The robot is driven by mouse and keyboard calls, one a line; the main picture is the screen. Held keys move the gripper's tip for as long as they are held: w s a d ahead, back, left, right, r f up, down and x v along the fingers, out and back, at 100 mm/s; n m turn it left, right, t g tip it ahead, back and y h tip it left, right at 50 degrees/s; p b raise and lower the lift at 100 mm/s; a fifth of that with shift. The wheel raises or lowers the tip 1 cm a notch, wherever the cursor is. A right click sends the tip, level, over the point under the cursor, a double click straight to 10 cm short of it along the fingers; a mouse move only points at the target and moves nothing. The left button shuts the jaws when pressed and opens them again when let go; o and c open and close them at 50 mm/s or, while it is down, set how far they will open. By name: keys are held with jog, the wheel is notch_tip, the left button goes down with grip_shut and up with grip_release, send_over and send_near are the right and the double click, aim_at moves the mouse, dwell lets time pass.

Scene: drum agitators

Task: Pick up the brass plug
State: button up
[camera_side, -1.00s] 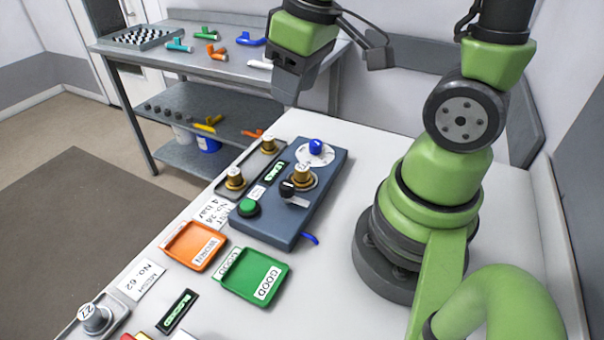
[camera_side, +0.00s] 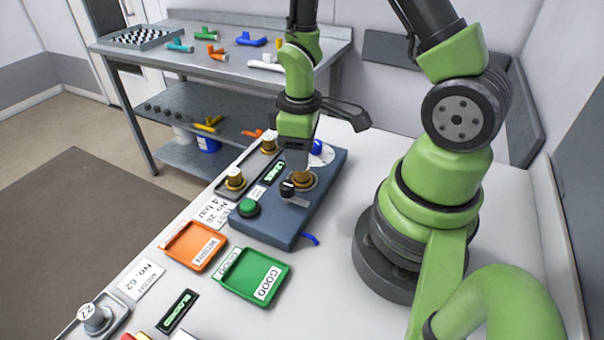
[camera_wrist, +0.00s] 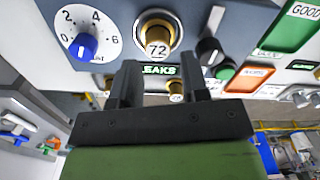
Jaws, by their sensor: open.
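A brass plug (camera_wrist: 158,48) with a white label reading 72 sits in a round socket on the blue-grey test box (camera_side: 270,215). In the side view this plug (camera_side: 302,180) is partly hidden by my gripper (camera_side: 299,162). My gripper points down just above it, open and empty. In the wrist view the two dark fingers of my gripper (camera_wrist: 170,75) are spread, with the plug showing beyond and between their tips. Two more brass plugs, one nearer (camera_side: 235,179) and one farther (camera_side: 268,144), stand in a narrow tray left of the box.
The box carries a blue dial knob (camera_wrist: 82,46), a black knob (camera_side: 287,188) and a green button (camera_side: 248,208). A display (camera_wrist: 158,71) reads LEAKS. An orange WORN tray (camera_side: 178,253) and a green GOOD tray (camera_side: 240,288) lie in front.

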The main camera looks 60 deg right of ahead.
aim_at(302, 174)
jog(key=shift+d+f, duration=0.1)
jog(key=shift+f, duration=2.1)
grip_shut()
